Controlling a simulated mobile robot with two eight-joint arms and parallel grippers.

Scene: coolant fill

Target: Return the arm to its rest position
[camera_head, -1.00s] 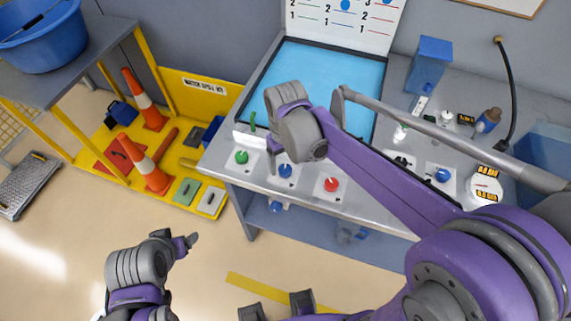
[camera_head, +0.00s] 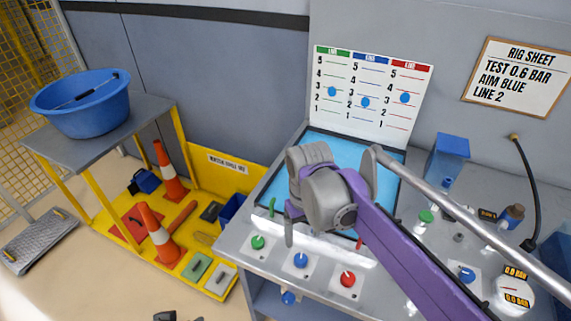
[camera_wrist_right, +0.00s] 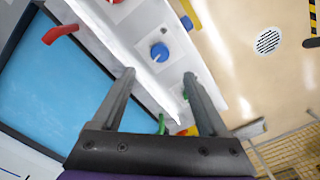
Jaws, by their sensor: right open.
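My right arm reaches in from the right in the head view, over the workbench (camera_head: 232,248). Its gripper (camera_head: 290,228) hangs above the bench's left part, near the front edge of the blue tray and the green, blue and red knobs. In the right wrist view the gripper (camera_wrist_right: 160,75) is open, its two dark fingers apart with nothing between them. A blue knob (camera_wrist_right: 159,52) and a red handle (camera_wrist_right: 62,33) show beyond the fingers.
The blue tray (camera_head: 272,186) and a marker board (camera_head: 368,95) stand behind the arm. A blue box (camera_head: 447,157), small bottles, a gauge (camera_head: 515,294) and a black hose (camera_head: 530,185) are at right. Cones (camera_head: 168,172) and a blue tub (camera_head: 82,102) are at left.

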